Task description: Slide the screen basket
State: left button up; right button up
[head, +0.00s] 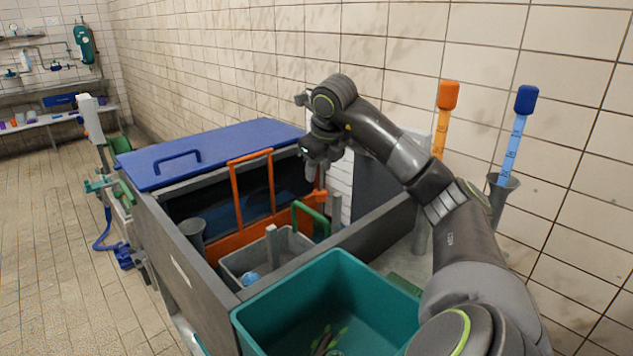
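A grey open basket (232,272) sits inside the grey tank, with a blue-white object (250,278) in it. A green handle (311,218) rises at its far right side. Behind it stands an orange frame with a tall handle (251,157). I cannot tell for sure which of these is the screen basket. My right gripper (312,172) points down above the tank, beside the right end of the orange frame and above the green handle. Its fingertips are dark and small, so I cannot tell whether they are open or touching the frame. My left gripper is out of view.
A blue lid (215,150) covers the far part of the tank (190,285). A teal bin (290,300) with greenish debris stands in front. An orange-topped pole (446,97) and a blue-topped pole (523,102) stand by the tiled wall.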

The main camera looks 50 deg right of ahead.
jog(key=shift+s+a+r, duration=0.1)
jog(key=shift+s+r, duration=0.15)
jog(key=shift+r, duration=0.25)
jog(key=shift+w, duration=0.1)
